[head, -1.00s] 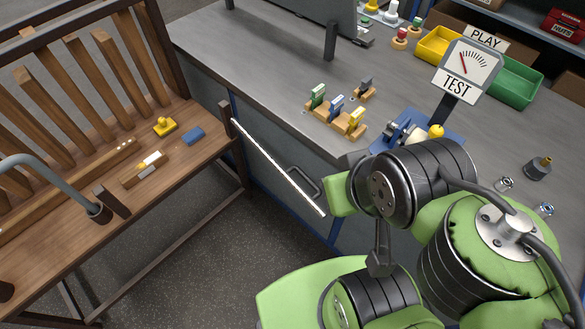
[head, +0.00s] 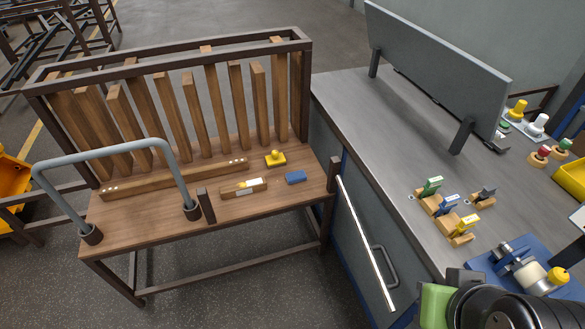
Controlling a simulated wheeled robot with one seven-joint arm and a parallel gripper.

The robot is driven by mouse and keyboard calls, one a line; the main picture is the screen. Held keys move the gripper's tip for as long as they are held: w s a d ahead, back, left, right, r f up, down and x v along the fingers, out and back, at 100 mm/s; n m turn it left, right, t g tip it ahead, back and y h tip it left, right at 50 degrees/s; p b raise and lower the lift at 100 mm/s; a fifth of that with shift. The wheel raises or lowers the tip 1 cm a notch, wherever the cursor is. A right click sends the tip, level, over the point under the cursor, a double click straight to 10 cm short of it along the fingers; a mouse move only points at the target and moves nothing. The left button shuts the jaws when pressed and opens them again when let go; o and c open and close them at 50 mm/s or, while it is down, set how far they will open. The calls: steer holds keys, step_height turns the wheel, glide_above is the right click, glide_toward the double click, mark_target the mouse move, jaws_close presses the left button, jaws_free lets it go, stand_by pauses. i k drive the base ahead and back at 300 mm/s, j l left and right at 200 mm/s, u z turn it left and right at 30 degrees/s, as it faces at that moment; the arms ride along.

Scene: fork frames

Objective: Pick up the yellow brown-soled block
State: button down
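A small yellow block with a knob on top (head: 275,159) sits on the wooden bench, near the foot of the upright slats; its underside is too small to make out. On the grey worktop, a yellow piece (head: 466,224) stands on a light-brown wooden base, beside similar green (head: 431,186) and blue (head: 447,204) pieces. I cannot tell from the view alone which yellow one is brown-soled.
On the bench (head: 150,230) lie a blue block (head: 295,177) and a brown block with yellow and white parts (head: 243,187). A grey tubular handle (head: 110,150) rises at its left. A grey panel (head: 435,65) stands on the worktop (head: 365,115). The worktop's near-left part is clear.

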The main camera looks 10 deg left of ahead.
mark_target(276, 160)
steer(key=i+j+u, duration=0.35)
steer(key=u, duration=0.15)
steer(key=i+j+u, duration=0.1)
steer(key=i+u, duration=0.4)
steer(key=i, duration=0.15)
steer(key=i+u, duration=0.5)
